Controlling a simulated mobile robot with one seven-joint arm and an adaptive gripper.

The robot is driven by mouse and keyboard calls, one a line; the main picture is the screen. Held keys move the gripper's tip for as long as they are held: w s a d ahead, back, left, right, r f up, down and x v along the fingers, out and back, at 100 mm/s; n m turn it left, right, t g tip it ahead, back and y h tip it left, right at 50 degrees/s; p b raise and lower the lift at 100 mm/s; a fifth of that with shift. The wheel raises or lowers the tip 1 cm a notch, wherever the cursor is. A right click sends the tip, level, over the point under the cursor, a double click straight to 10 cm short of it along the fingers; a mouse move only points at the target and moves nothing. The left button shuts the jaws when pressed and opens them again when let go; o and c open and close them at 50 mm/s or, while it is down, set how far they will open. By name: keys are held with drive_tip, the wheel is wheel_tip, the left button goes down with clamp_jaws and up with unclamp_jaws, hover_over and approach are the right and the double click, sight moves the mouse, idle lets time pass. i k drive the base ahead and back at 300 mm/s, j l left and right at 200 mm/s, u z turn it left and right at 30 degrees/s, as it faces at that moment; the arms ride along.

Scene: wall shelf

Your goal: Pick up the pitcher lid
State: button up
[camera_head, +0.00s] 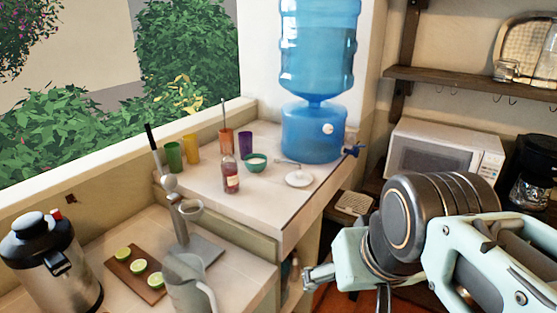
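A small white round piece with a raised middle (299,179), which looks like the pitcher lid, lies flat on the raised tiled counter in front of the blue water jug. The pitcher (188,284), translucent grey with a handle, stands on the lower counter at the bottom edge and is partly cut off. My gripper (318,279), pale green with metal tips, is at the lower right, beside the counter's right end and apart from the lid. Its fingers are seen from the side and overlap, so their opening is unclear.
A teal bowl (256,163), a red bottle (230,176) and several coloured cups stand left of the lid. The blue water dispenser (313,133) is behind it. A citrus press (183,215), a cutting board with limes (130,265) and a steel flask (52,262) occupy the lower counter.

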sight(298, 179)
drive_tip(key=i+l+u, duration=0.2)
drive_tip(key=i+l, duration=0.25)
drive_tip(key=i+l+u, duration=0.15)
drive_tip(key=i+l, duration=0.3)
drive_tip(key=i+l+u, duration=0.2)
drive_tip(key=i+l, duration=0.2)
drive_tip(key=l, duration=0.2)
drive_tip(key=i+l, duration=0.2)
drive_tip(key=l, duration=0.15)
drive_tip(key=i+l+u, duration=0.2)
drive_tip(key=l, duration=0.2)
drive_tip(key=i+j, duration=0.05)
